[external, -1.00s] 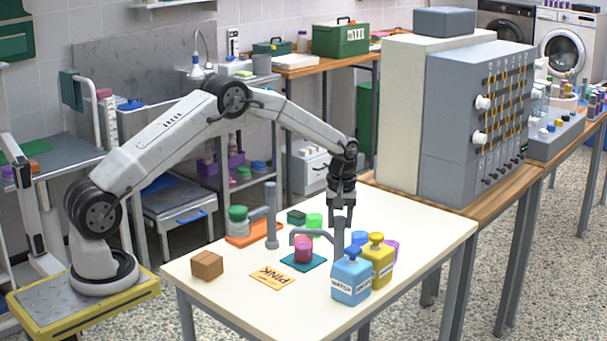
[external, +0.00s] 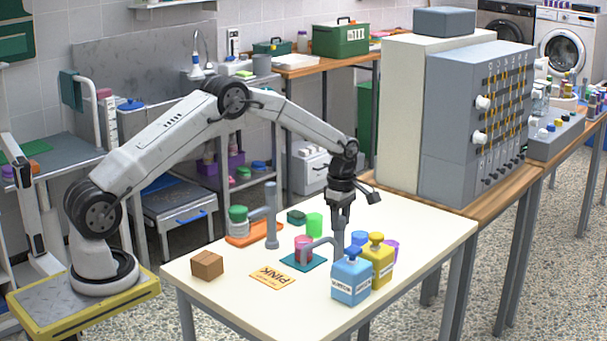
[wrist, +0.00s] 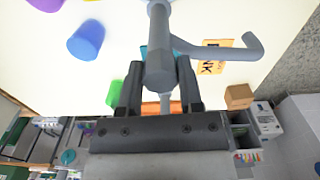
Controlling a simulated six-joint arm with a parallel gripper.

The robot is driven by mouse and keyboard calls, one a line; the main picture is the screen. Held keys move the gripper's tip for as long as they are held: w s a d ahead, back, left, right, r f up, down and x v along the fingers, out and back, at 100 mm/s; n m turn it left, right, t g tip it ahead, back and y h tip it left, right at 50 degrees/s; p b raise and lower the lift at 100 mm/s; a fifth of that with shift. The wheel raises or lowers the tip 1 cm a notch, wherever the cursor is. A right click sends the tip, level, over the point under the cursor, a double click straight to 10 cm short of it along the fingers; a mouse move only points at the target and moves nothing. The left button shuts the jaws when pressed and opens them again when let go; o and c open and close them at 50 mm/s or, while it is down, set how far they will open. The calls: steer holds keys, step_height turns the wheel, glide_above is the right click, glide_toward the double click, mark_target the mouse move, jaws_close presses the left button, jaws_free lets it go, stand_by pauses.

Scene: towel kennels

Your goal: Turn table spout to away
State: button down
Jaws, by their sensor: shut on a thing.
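The table spout (external: 322,242) is a grey post with a bent arm, standing on the white table. Its arm points left in the external view, with its downturned tip beside the pink cup (external: 303,243) on a teal mat (external: 316,262). In the wrist view the spout arm (wrist: 215,50) reaches right and ends in a hook. My gripper (external: 340,208) points down and is shut on the top of the spout's post. The wrist view shows my gripper's fingers (wrist: 160,85) on either side of that post. The pink cup is hidden there.
Blue (external: 351,280) and yellow (external: 377,262) bottles stand close in front of the post. Green (external: 314,225) and blue (external: 360,239) cups are near. A PINK card (external: 272,279) and brown box (external: 207,265) lie left. Another grey post (external: 271,215) stands behind. The right table edge is clear.

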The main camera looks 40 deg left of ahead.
steer(key=shift+n, duration=0.5)
steer(key=shift+c, duration=1.2)
jaws_free()
steer(key=shift+r, duration=0.15)
steer(key=shift+w+r, duration=0.1)
steer(key=shift+r, duration=3.7)
